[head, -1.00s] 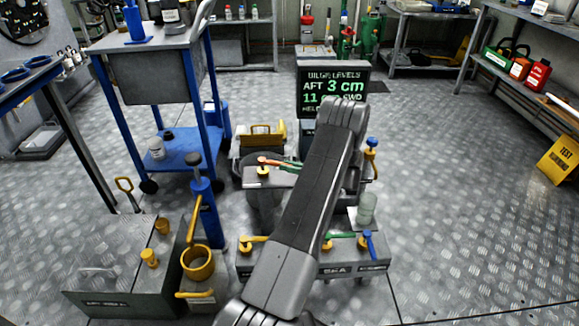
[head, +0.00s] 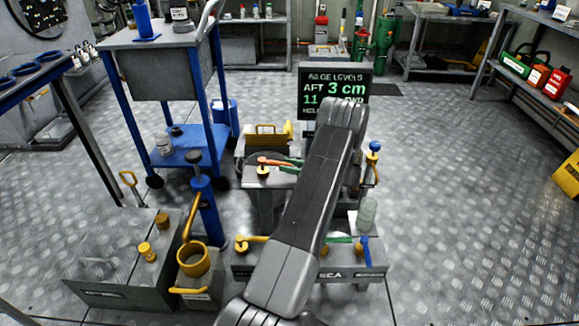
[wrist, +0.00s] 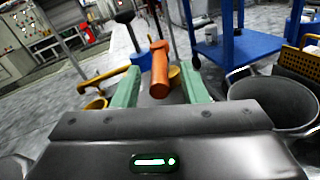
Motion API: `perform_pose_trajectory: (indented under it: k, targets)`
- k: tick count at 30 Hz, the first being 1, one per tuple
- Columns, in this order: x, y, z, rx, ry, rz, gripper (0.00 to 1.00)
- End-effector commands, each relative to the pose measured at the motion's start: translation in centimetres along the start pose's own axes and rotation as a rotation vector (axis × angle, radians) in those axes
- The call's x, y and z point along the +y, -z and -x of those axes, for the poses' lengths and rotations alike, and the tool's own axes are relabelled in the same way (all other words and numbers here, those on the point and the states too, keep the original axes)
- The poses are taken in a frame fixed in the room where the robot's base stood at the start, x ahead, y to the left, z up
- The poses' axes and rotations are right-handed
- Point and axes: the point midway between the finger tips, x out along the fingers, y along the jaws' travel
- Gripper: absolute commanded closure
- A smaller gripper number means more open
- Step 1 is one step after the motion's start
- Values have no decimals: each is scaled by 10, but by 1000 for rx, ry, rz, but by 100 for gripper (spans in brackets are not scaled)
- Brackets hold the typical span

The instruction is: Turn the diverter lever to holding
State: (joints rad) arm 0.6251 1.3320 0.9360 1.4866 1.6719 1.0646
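A lever with an orange-red handle (head: 272,161) and a yellow pivot (head: 263,171) sits on a grey stand, left of my arm in the head view. I take it for the diverter lever; its label and position marks are not readable. In the wrist view the orange handle (wrist: 160,68) stands between the green fingers of my gripper (wrist: 161,78). The fingers are apart, with a visible gap on each side of the handle. In the head view my gripper (head: 289,163) is small and partly hidden by my arm.
A blue hand pump (head: 206,205) and a yellow cup (head: 194,260) stand left of the lever. A low valve panel (head: 352,274) with yellow, green and blue handles is below it. A level screen (head: 336,92) stands behind.

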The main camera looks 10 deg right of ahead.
Motion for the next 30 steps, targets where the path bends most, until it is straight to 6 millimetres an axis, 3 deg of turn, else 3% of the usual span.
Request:
perform_pose_trajectory:
  k: [11,24,30]
  targets:
    - [0,0,9,1,1,-1,61]
    - [0,-1,102,0,3,0,61]
    - [0,-1,130,0,1,0,61]
